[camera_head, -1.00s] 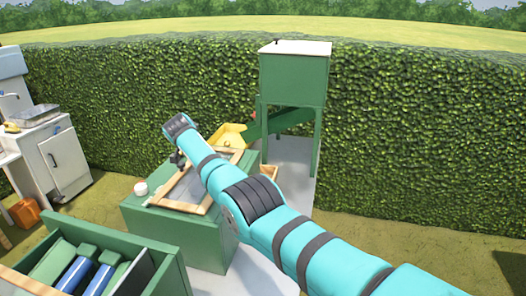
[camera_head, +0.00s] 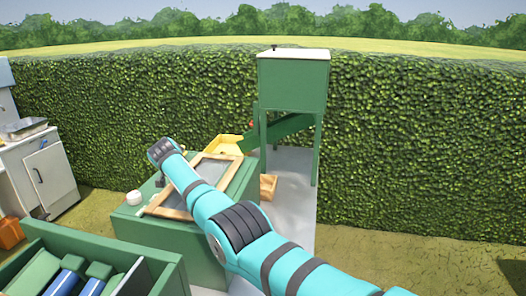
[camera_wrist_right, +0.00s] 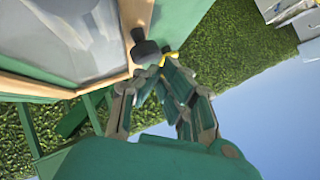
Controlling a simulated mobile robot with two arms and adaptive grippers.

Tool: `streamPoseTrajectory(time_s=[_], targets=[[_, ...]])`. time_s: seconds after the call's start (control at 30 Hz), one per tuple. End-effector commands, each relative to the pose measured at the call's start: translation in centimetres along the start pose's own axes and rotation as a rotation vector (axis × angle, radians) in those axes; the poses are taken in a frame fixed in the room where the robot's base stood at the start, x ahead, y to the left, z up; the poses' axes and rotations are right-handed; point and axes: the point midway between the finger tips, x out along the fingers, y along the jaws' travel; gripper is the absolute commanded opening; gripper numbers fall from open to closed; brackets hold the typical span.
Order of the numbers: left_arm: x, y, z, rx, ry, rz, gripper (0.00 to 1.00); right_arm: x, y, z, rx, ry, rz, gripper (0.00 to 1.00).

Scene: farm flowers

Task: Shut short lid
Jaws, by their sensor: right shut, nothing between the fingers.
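A wood-framed panel with a grey pane (camera_head: 212,170) lies over the top of a green box (camera_head: 160,236) in the head view; I cannot tell whether it is the short lid. In the right wrist view, the framed panel (camera_wrist_right: 75,35) fills the upper left, with a black knob (camera_wrist_right: 146,48) by its corner. My right gripper (camera_wrist_right: 160,78) is shut and empty, its fingertips just below the knob; I cannot tell whether they touch it. In the head view my right arm covers part of the panel and mostly hides the gripper. My left gripper is not in view.
A green hopper (camera_head: 292,85) on legs stands behind the box, with a yellow tray (camera_head: 226,145) under its chute. A small wooden box (camera_head: 268,187) is beside it. A white round item (camera_head: 134,197) sits at the box's left edge. An open green crate (camera_head: 160,272) is in front.

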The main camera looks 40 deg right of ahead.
Motion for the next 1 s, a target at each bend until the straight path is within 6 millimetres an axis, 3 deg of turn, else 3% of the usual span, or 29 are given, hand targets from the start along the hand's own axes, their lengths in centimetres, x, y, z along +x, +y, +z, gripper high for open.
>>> streamPoseTrajectory(time_s=[0.63,1.0], targets=[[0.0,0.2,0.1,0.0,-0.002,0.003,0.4,-0.4,-0.1,0.0,0.001,0.001,-0.001,0.0],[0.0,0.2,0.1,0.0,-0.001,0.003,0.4,-3.8,-0.1,0.1,0.002,0.0,-0.003,0.0]])
